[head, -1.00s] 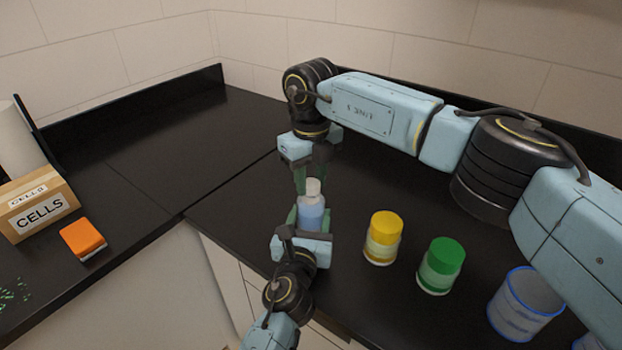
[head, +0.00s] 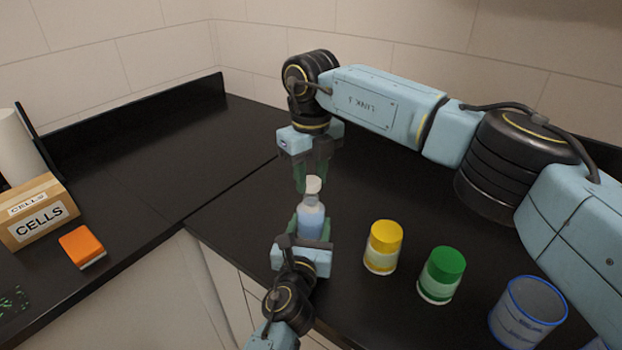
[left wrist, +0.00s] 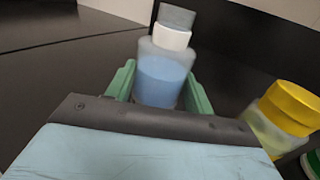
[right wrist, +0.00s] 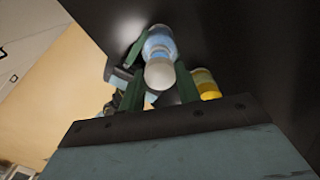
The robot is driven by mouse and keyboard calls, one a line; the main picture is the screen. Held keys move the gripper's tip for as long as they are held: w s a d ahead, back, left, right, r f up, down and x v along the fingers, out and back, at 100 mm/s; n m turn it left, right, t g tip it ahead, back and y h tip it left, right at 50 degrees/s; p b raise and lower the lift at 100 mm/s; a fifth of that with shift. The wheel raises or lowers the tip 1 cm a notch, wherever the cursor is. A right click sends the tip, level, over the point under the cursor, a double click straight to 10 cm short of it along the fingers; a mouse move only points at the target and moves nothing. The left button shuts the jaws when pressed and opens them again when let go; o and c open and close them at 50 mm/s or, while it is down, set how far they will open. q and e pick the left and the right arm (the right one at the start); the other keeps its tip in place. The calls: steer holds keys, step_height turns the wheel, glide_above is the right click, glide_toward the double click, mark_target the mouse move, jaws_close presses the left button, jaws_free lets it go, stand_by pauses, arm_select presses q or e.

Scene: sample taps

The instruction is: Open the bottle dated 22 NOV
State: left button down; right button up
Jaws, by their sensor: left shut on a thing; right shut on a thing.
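A bottle of blue liquid (head: 311,222) stands upright over the front edge of the counter. My left gripper (head: 313,236) is shut around its body; both green fingers flank it in the left wrist view (left wrist: 160,82). My right gripper (head: 313,178) comes from above and is shut on the bottle's pale cap (head: 313,185), which also shows between its fingers in the right wrist view (right wrist: 160,73). In the left wrist view the greyish cap (left wrist: 177,15) is above a white neck (left wrist: 172,37). I cannot tell whether they still touch. No date is readable.
A yellow-lidded jar (head: 383,248), a green-lidded jar (head: 441,276) and a blue-rimmed cup (head: 527,312) stand to the right. A CELLS box (head: 38,212) and an orange-topped block (head: 82,246) are at left. The counter behind the bottle is clear.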

steer(key=shift+r, duration=1.45)
arm_select(q)
steer(key=shift+c, duration=2.4)
jaws_free()
